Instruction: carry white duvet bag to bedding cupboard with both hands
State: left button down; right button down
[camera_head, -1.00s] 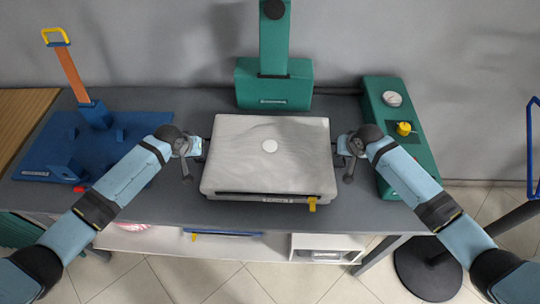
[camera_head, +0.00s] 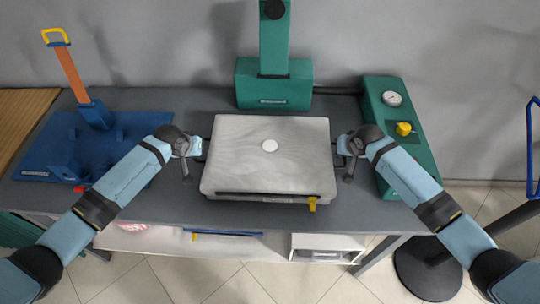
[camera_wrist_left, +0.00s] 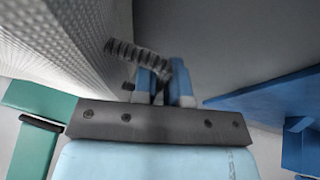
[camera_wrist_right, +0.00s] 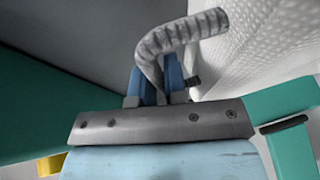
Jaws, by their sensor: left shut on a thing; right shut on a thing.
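The white duvet bag (camera_head: 266,165) is a flat, boxy bag in the middle of the grey table, with a dark zip line, a label and a yellow tag on its front edge. My left gripper (camera_head: 198,146) is at its left side, shut on a grey handle (camera_wrist_left: 140,57). My right gripper (camera_head: 340,146) is at its right side, shut on the other grey handle (camera_wrist_right: 172,42). The bag's white textured side also shows in the left wrist view (camera_wrist_left: 60,45) and right wrist view (camera_wrist_right: 265,50). I cannot tell whether its underside touches the table. No bedding cupboard is recognisable.
A green machine (camera_head: 272,85) stands behind the bag. A green unit with a gauge and yellow knob (camera_head: 405,150) is close on the right. A blue stand (camera_head: 50,150) is on the left. A dark round base (camera_head: 428,270) stands on the floor at right.

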pick_arm(q)
jog(key=shift+w+r, duration=0.1)
pick_arm(e)
jog(key=shift+w+r, duration=0.1)
